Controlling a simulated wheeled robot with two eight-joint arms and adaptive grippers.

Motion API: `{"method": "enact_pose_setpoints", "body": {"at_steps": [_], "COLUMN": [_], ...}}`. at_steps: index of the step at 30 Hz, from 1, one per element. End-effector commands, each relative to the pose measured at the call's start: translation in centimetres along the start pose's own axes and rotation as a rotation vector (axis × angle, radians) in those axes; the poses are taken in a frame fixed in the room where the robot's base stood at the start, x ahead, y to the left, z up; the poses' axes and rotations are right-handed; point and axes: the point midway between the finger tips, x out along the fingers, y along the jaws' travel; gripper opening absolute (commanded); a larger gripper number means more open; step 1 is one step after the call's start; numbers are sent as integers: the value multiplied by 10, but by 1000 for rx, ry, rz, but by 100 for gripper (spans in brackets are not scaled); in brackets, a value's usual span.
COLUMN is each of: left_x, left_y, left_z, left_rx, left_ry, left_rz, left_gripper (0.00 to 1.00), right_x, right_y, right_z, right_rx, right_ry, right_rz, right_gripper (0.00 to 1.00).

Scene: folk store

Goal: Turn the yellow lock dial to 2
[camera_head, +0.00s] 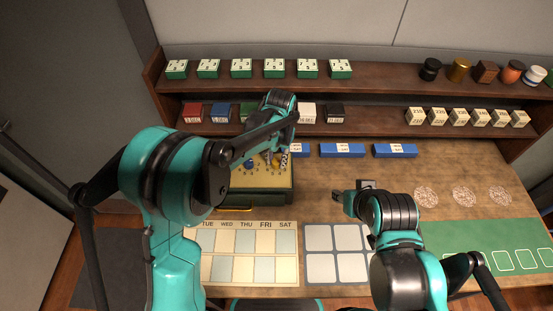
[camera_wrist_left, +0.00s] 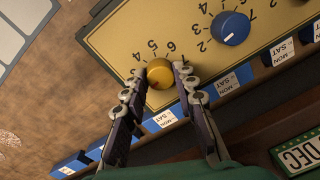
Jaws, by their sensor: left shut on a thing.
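The yellow lock dial (camera_wrist_left: 160,73) is a small round knob on a brass-coloured panel (camera_wrist_left: 120,30), between my left gripper's fingertips in the left wrist view. My left gripper (camera_wrist_left: 160,79) is shut on this dial, with a fingertip on each side. Numbers 4, 5, 6 and 7 show around its far side; its pointer cannot be made out. In the head view my left gripper (camera_head: 279,159) reaches down over the panel box (camera_head: 265,182), and my arm covers part of the box. My right gripper (camera_head: 352,190) is empty over the table, its fingers apart.
A blue dial (camera_wrist_left: 230,28) sits beside the yellow one on the panel. Blue boxes (camera_head: 342,150) lie right of the box, below shelves (camera_head: 380,130) with small boxes and jars. A calendar mat (camera_head: 255,224) and grey tile grid (camera_head: 337,252) lie in front.

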Motion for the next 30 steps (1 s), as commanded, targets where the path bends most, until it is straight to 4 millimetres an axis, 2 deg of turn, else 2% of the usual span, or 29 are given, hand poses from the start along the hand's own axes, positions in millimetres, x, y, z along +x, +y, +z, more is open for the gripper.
{"method": "enact_pose_setpoints", "body": {"at_steps": [11,12,13,14,23,26,30], "left_x": [0,0,0,0,-1,-9,-33], "left_y": [0,0,0,0,0,0,0], "left_z": [0,0,0,0,0,0,0], "left_rx": [-4,-4,-4,-4,-3,-3,-3], "left_ry": [-1,-1,-1,-1,0,0,0], "left_rz": [0,0,0,0,0,0,0], "left_gripper": [0,38,46,49,49,49,49], "right_x": [0,0,0,0,0,0,0], "right_y": [0,0,0,0,0,0,0], "right_z": [0,0,0,0,0,0,0], "right_rx": [0,0,0,0,0,0,0], "right_ry": [0,0,0,0,0,0,0], "right_rz": [0,0,0,0,0,0,0], "right_gripper": [40,40,40,40,40,40,40]}}
